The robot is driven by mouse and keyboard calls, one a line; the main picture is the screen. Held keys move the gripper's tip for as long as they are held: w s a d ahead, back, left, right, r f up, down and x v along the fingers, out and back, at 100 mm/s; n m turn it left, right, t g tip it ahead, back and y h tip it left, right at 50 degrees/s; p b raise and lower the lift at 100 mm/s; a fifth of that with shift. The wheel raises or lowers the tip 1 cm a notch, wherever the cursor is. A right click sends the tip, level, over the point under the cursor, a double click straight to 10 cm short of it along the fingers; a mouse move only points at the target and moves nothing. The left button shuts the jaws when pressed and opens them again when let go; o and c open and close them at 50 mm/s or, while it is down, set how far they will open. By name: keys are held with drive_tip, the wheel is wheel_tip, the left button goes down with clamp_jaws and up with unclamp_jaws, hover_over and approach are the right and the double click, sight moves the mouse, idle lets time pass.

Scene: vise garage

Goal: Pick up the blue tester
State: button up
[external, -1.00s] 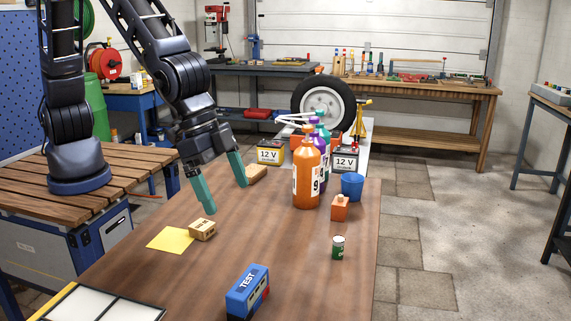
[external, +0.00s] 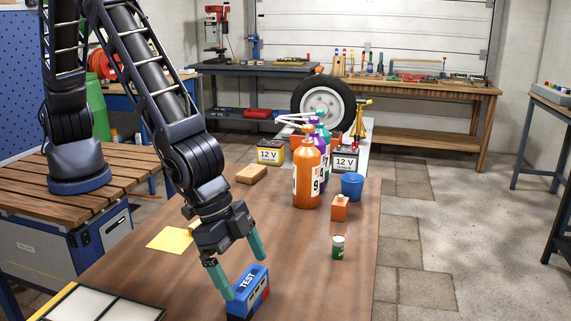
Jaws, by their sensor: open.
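The blue tester (external: 247,291) is a box with a blue top marked TEST and some red low on its side. It stands on the brown wooden table (external: 310,265) near the front edge of the picture. My gripper (external: 244,278) is open, with two green fingers pointing down. One finger shows at the tester's left side and the other above its far right end. I cannot tell whether either finger touches it. Nothing is held between them.
A small green can (external: 338,247), an orange block (external: 340,208), a blue cup (external: 352,187) and orange bottle (external: 306,175) stand to the right and behind. A yellow sheet (external: 170,239) and white-panelled tray (external: 95,306) lie left. A tan block (external: 252,174) lies farther back.

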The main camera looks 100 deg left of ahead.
sight(247, 281)
drive_tip(key=shift+x, duration=2.75)
drive_tip(key=shift+s, duration=0.15)
drive_tip(key=shift+c, duration=0.2)
drive_tip(key=c, duration=0.7)
